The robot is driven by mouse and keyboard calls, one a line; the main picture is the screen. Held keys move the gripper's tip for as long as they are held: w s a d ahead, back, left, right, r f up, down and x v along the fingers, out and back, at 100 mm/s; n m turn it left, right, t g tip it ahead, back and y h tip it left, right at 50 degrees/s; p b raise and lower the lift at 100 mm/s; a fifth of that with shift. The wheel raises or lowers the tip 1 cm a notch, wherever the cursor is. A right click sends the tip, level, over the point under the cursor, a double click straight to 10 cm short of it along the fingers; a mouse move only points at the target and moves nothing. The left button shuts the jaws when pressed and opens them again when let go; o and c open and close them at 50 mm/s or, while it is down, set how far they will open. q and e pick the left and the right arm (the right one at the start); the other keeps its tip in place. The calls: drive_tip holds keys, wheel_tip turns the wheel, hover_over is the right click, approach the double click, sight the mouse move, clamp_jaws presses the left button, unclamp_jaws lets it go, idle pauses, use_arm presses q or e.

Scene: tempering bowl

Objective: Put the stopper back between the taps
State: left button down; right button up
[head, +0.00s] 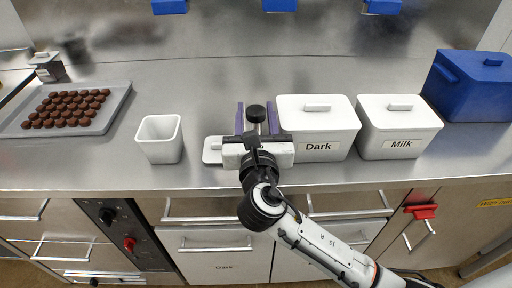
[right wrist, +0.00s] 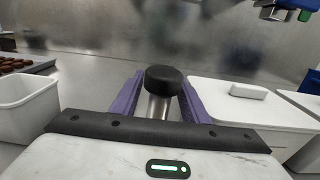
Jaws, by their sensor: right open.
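A black-capped metal cylinder, which looks like the stopper (head: 256,113), stands upright on the steel counter. In the right wrist view the stopper (right wrist: 164,79) shows its black cap and part of its shiny body; its foot is hidden behind my gripper. My right gripper (head: 257,118) is open, with one purple finger on each side of the stopper. I cannot tell whether either finger touches it. Blue fittings that may be the taps (head: 280,5) show at the top edge of the head view, mostly cut off. My left gripper is not in view.
The white Dark tub (head: 318,146) stands close right of my gripper, then the Milk tub (head: 399,149) and a blue box (head: 475,88). A white square container (head: 162,150) and a tray of chocolates (head: 108,115) are left. Counter behind the stopper is clear.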

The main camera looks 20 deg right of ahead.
drive_tip(key=shift+w, duration=0.25)
clamp_jaws()
